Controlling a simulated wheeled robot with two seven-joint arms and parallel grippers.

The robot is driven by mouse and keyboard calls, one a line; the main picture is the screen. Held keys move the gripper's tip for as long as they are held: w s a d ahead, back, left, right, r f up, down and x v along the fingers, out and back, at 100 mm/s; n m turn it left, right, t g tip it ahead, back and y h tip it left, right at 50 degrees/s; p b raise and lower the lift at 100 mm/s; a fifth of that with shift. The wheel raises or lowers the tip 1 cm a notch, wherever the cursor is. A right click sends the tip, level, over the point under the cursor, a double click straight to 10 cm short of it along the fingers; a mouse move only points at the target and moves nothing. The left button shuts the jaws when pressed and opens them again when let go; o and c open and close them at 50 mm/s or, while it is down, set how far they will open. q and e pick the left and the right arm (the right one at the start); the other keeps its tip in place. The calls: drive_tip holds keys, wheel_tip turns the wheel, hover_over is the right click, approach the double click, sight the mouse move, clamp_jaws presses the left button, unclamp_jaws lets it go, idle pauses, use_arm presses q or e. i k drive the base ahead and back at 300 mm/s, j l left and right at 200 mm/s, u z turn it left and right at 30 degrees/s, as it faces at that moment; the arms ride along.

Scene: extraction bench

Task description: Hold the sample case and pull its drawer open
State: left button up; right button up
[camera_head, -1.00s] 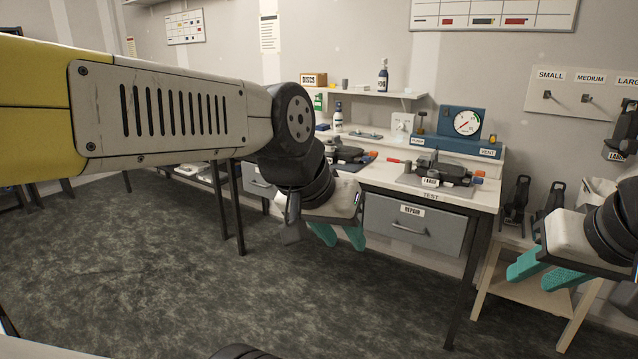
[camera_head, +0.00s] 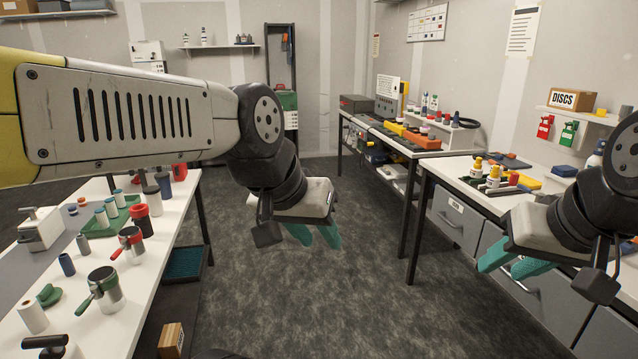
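I cannot pick out a sample case with certainty in this view. My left gripper (camera_head: 320,244) hangs over the open floor in the middle, its two teal fingers apart and nothing between them. My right gripper (camera_head: 499,271) is at the right, in front of the right bench, with its teal fingers apart and empty. Neither gripper touches any object.
A left table (camera_head: 105,325) holds cups, portafilter-like tools and a green tray (camera_head: 117,218). A right bench (camera_head: 437,170) has grey drawers (camera_head: 457,222) and small bottles. A back bench (camera_head: 352,117) carries colored parts. Dark floor (camera_head: 345,300) between them is clear.

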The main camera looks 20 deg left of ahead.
sight(33, 234)
drive_tip(key=i+j+u, duration=0.2)
drive_tip(key=i+u, duration=0.25)
drive_tip(key=i, duration=0.25)
drive_tip(key=i+u, duration=0.5)
drive_tip(key=i, duration=0.2)
drive_tip(key=i+u, duration=0.1)
drive_tip(key=i, duration=0.4)
drive_tip(key=i+l+u, duration=0.1)
drive_tip(key=i, duration=0.45)
drive_tip(key=i+u, duration=0.2)
drive_tip(key=u, duration=0.15)
drive_tip(key=i+l+u, duration=0.1)
drive_tip(key=u, duration=0.25)
drive_tip(key=i+l+u, duration=0.15)
drive_tip(key=i+u, duration=0.2)
drive_tip(key=k, duration=0.05)
